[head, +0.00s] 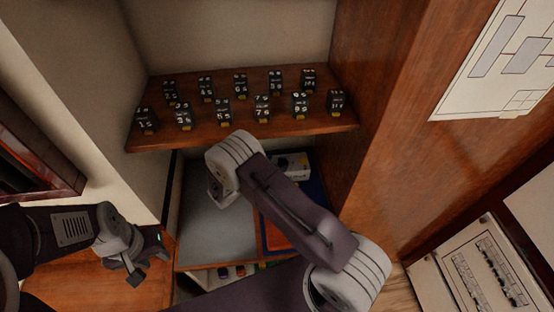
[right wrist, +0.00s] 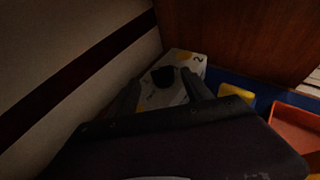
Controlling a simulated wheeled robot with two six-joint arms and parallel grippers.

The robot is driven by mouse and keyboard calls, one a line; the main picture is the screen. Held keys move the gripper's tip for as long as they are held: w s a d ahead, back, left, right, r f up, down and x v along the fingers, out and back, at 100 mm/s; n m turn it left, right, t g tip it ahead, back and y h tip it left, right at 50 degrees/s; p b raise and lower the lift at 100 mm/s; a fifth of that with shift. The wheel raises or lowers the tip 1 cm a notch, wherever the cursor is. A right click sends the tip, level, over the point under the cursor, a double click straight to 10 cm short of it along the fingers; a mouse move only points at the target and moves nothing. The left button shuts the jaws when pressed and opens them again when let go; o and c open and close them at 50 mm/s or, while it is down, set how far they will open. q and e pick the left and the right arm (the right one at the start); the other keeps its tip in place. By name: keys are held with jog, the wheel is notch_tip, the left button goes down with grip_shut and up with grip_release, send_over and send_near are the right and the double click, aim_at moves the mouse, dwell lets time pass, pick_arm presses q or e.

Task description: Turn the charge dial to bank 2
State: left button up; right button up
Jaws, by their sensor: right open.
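The charger is a pale grey box (right wrist: 182,92) with a black round dial (right wrist: 163,76), a "2" mark near its right edge and yellow patches. In the head view part of this pale box (head: 293,164) shows in the lower compartment, behind my right arm. My right gripper (right wrist: 162,95) is open, its two dark fingers on either side of the area just below the dial. I cannot tell whether they touch it. My right gripper is hidden in the head view. My left gripper (head: 148,264) is at the lower left, its fingers apart and empty, away from the charger.
A wooden shelf (head: 170,138) above carries several numbered black breakers. In the compartment below lie a blue surface (head: 315,192) and an orange-red tray (right wrist: 296,130), with a yellow object (right wrist: 238,98) near the charger. A wooden side panel (head: 385,110) bounds the right.

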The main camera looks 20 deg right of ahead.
aim_at(281, 160)
jog(key=shift+x, duration=0.8)
jog(key=shift+d, duration=0.35)
jog(key=shift+d+f, duration=0.1)
jog(key=shift+d, duration=0.15)
jog(key=shift+a, duration=0.15)
jog(key=c, duration=0.3)
jog(key=shift+w, duration=0.1)
jog(key=c, duration=0.5)
grip_shut()
jog(key=shift+f, duration=0.15)
jog(key=m+g+b, duration=0.2)
jog(key=b, duration=0.3)
jog(key=w+m+g+h+b, duration=0.1)
jog(key=m+g+b, duration=0.2)
jog(key=b, duration=0.1)
jog(key=shift+a+f+g+b, duration=0.2)
jog(key=shift+g+b, duration=0.1)
jog(key=shift+b, duration=0.1)
jog(key=shift+w+d+r+m+g+b, duration=0.1)
jog(key=shift+w+m+g+b, duration=0.05)
jog(key=shift+m+g+b, duration=0.4)
pick_arm(q)
notch_tip(281, 160, down, 11)
jog(key=shift+s+d+b, duration=0.15)
jog(key=shift+b, duration=0.3)
pick_arm(e)
jog(key=shift+r+g+h, duration=0.25)
jog(key=shift+h, duration=0.05)
pick_arm(q)
jog(key=shift+f, duration=0.15)
